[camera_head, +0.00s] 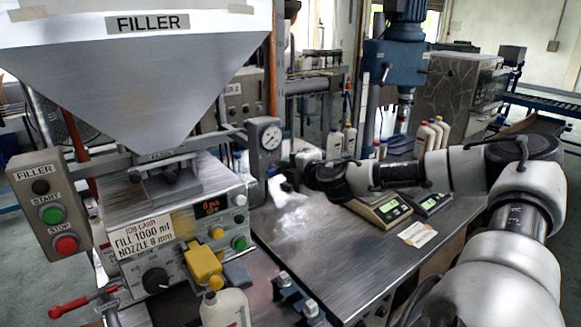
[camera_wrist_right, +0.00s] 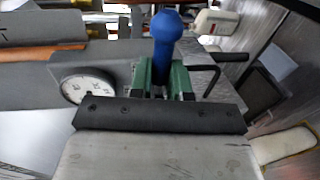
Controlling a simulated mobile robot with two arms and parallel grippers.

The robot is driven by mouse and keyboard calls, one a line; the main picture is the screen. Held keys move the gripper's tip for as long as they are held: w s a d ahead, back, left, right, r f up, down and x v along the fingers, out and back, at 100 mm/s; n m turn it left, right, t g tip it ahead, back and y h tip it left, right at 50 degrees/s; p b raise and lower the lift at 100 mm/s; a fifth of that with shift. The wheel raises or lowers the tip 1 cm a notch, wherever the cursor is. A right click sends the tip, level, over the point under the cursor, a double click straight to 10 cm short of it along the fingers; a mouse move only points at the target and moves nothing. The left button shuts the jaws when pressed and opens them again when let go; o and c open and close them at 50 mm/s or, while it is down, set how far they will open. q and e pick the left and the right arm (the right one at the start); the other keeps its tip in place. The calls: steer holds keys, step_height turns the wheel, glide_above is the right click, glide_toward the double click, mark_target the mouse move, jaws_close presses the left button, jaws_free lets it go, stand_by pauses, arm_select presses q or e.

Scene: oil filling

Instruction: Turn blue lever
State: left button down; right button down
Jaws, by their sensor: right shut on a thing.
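In the right wrist view the blue lever (camera_wrist_right: 166,36) points up and away, with a rounded knob at its end. My right gripper (camera_wrist_right: 161,78) has green fingers on both sides of the lever's lower part and is shut on it. The lever's base is hidden behind the gripper's dark body. In the head view my right gripper (camera_head: 287,178) is small and dark, beside the filler just right of and below the round gauge (camera_head: 264,141). The blue lever cannot be made out there. My left gripper is not in view.
The filler hopper (camera_head: 140,75) stands at left above a control box (camera_head: 180,238). A red-handled lever (camera_head: 72,306) and a yellow nozzle part (camera_head: 204,265) over a white bottle (camera_head: 225,308) are at the front. The metal table (camera_head: 320,250) has bare room; scales (camera_head: 383,211) sit behind.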

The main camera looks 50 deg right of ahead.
steer(key=c, duration=1.1)
jaws_free()
steer(key=b+v, duration=0.5)
steer(key=v, duration=0.5)
steer(key=shift+s+a+r+b, duration=0.1)
steer(key=shift+s+b, duration=0.2)
steer(key=shift+s, duration=0.1)
